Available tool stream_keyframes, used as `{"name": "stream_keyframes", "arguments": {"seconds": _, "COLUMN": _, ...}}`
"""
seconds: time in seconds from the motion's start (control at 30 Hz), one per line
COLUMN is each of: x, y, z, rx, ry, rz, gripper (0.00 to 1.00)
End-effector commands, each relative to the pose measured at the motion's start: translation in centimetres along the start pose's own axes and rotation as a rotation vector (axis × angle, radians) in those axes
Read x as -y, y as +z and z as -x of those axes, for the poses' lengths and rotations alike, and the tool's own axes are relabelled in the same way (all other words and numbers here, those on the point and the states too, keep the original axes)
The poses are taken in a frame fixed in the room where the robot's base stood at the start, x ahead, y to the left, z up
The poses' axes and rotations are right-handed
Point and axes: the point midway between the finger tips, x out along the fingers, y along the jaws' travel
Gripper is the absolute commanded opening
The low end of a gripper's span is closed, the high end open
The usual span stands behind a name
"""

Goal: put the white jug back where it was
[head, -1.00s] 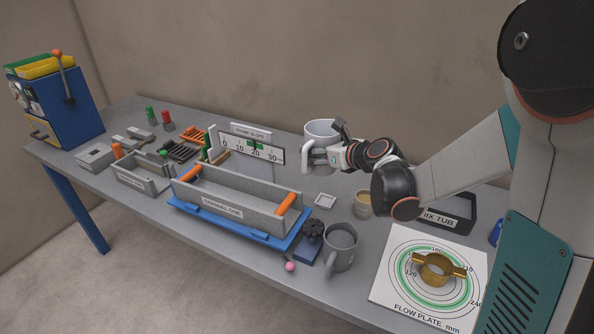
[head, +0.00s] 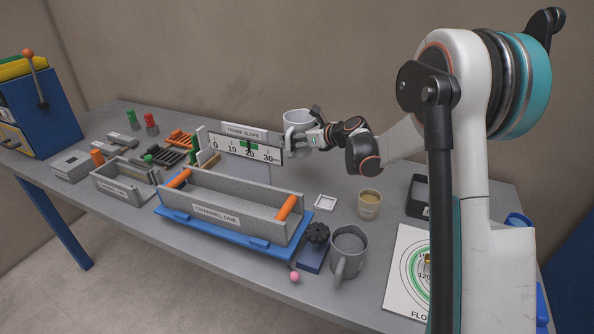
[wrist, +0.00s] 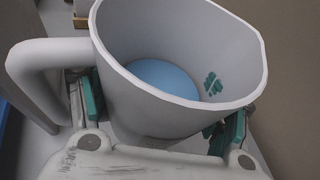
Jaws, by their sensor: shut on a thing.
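The white jug (head: 296,122) is at the back of the table, just right of and behind the frame slope scale. It looks upright. My gripper (head: 309,138) reaches it from the right and is shut on it. In the wrist view, the jug (wrist: 180,70) sits between the two fingers, with their teal pads against its sides. Its handle points left and a pale blue round surface shows inside.
The frame slope scale (head: 243,147) stands close to the jug's left. The Channel One trough (head: 225,208) on its blue base lies in front. A grey jug (head: 347,250), a tan cup (head: 369,204) and a small white dish (head: 325,203) stand to the right.

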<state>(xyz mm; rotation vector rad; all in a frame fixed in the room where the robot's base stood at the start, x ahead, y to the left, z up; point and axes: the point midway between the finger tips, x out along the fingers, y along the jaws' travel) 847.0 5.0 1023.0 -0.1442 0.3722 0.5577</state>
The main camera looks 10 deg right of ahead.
Motion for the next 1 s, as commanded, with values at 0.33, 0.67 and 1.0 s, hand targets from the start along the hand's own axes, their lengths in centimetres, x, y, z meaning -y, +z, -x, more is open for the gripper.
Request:
{"name": "stream_keyframes", "arguments": {"seconds": 0.33, "x": -0.2, "y": -6.1, "z": -2.5, "rx": 0.000, "ry": 0.000, "rz": -0.001, "gripper": 0.34}}
{"name": "stream_keyframes", "arguments": {"seconds": 0.67, "x": -0.3, "y": -8.9, "z": -3.7, "rx": 0.000, "ry": 0.000, "rz": -0.001, "gripper": 0.34}}
{"name": "stream_keyframes", "arguments": {"seconds": 1.0, "x": -0.4, "y": -10.3, "z": -4.2, "rx": 0.000, "ry": 0.000, "rz": -0.001, "gripper": 0.34}}
